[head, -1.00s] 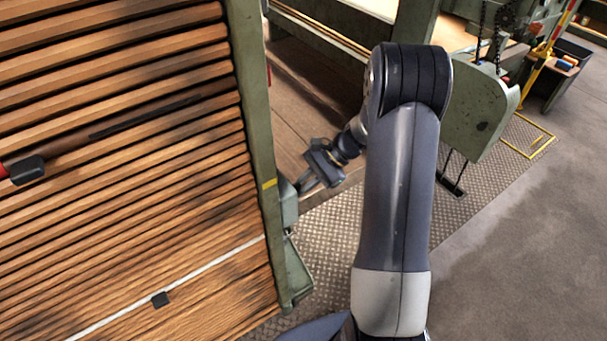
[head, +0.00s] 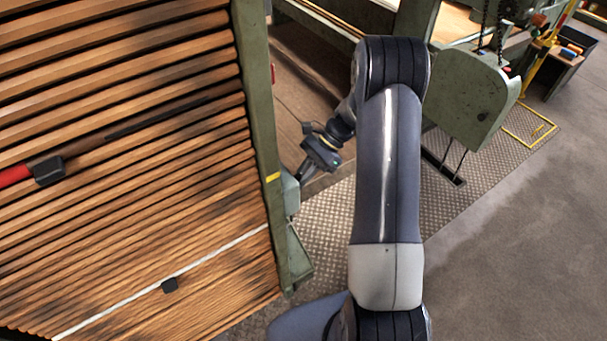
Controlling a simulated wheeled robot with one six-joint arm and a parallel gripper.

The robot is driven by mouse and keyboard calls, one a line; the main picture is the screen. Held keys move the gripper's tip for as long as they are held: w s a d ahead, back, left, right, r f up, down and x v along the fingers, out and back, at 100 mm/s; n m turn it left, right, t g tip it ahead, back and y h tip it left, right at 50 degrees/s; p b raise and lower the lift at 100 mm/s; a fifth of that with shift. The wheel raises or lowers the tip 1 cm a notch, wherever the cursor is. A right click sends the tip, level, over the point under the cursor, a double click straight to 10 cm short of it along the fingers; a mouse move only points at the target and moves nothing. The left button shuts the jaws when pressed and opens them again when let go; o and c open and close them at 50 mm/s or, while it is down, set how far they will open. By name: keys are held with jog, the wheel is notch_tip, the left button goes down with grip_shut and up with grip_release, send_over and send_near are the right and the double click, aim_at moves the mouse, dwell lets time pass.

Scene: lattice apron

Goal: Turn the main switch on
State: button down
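My gripper (head: 303,173) is at the end of my arm, in the middle of the head view, pointing down and left. Its fingertips are close to a grey-green box (head: 291,192) fixed on the side of a green upright post (head: 262,150). I cannot tell whether they touch it. The fingers are small and seen from behind, so their opening is not clear. No switch lever or knob can be made out; the box's far face is turned away from view.
Stacked wooden slats (head: 120,170) fill the left, with a red-handled bar (head: 18,176) on them. A green bracket (head: 297,262) juts from the post's foot. Green machinery (head: 470,105) stands at the upper right. The concrete floor (head: 520,250) at the right is clear.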

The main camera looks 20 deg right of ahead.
jog(key=c, duration=1.5)
grip_release()
jog(key=shift+o, duration=0.2)
jog(key=b+v, duration=0.1)
jog(key=v, duration=0.9)
jog(key=shift+d+r, duration=0.3)
jog(key=x, duration=1.1)
jog(key=shift+p, duration=0.45)
jog(key=shift+w, duration=0.1)
